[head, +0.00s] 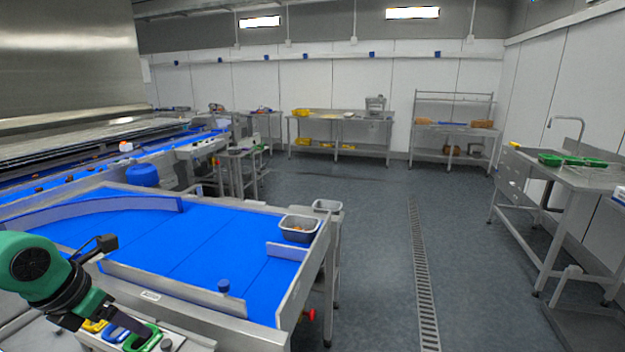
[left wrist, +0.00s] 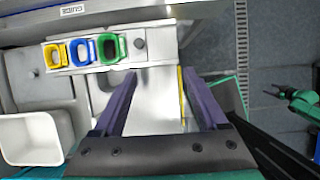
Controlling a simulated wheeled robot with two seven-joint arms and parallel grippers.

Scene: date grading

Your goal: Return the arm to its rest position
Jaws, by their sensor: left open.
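My left arm, green and black, comes in at the lower left of the head view. The rack (left wrist: 150,42) lies beyond the fingertips there. A green arm with a small dark gripper (left wrist: 277,92) shows at the right of that view; its jaws are too small to read.
A white bin (left wrist: 32,138) stands at the left in the left wrist view. A grey tub (head: 300,232) sits at the conveyor's far right corner. A steel bench (head: 575,175) with green trays stands at the right. The floor around the drain is clear.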

